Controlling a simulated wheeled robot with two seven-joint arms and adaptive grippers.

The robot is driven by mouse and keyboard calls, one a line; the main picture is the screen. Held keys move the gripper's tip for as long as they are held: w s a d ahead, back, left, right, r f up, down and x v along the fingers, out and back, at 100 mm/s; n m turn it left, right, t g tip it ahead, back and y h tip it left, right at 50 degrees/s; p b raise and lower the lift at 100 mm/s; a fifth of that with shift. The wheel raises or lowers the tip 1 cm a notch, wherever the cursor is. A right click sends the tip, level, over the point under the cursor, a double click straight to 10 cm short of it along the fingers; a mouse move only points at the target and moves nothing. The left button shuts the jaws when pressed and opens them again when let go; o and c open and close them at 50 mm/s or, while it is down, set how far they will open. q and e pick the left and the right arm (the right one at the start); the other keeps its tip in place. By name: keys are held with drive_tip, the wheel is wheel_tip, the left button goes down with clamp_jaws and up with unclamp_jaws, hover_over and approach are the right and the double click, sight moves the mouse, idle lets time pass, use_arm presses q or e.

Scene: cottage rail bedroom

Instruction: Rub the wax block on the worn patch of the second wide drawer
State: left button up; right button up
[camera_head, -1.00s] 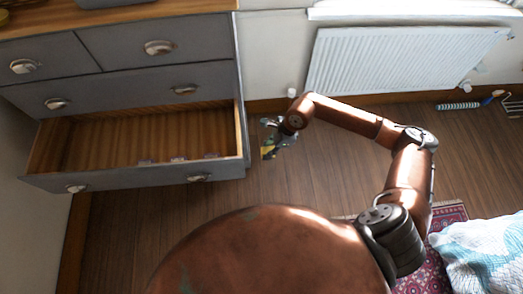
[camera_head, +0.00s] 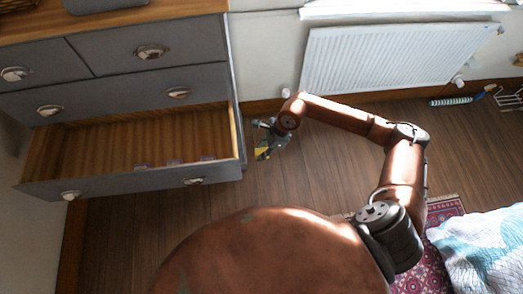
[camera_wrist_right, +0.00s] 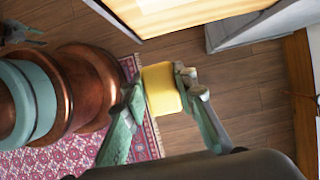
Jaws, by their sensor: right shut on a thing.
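The open wide drawer (camera_head: 110,183) is the lower one of the grey chest, pulled out with its bare wooden inside showing. Several small pale marks or pieces lie along the inside of its front; I cannot tell which is the worn patch. My right gripper (camera_head: 264,147) is right of the drawer, apart from it, above the floor. It is shut on the yellow wax block (camera_wrist_right: 161,89), which sits between the fingertips in the wrist view and shows small in the head view (camera_head: 262,154). A greenish linkage at the wrist view's left edge may be my left gripper; its fingers are unclear.
The chest's upper drawers (camera_head: 120,92) are closed above the open one. A white radiator (camera_head: 395,60) is on the wall behind my right arm. A patterned rug (camera_head: 445,215) and a bed cover (camera_head: 490,250) are at lower right. Wooden floor beside the drawer is clear.

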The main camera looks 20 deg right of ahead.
use_arm(q)
drive_tip(key=shift+s+f, duration=0.1)
drive_tip(key=shift+f, duration=0.2)
use_arm(e)
drive_tip(key=shift+w+a, duration=0.25)
drive_tip(key=shift+a, duration=0.55)
drive_tip(key=shift+w+a, duration=0.25)
drive_tip(key=shift+a, duration=0.6)
drive_tip(key=shift+w+a, duration=0.25)
drive_tip(key=shift+a, duration=0.55)
use_arm(q)
drive_tip(key=shift+f+b, duration=0.1)
drive_tip(key=shift+b, duration=0.25)
use_arm(e)
drive_tip(key=shift+w+a, duration=0.15)
drive_tip(key=shift+a, duration=0.35)
drive_tip(key=shift+w+a, duration=0.15)
drive_tip(key=shift+a, duration=0.35)
use_arm(q)
drive_tip(key=shift+s+f, duration=0.1)
use_arm(e)
drive_tip(key=shift+w+d, duration=0.1)
drive_tip(key=shift+w, duration=0.05)
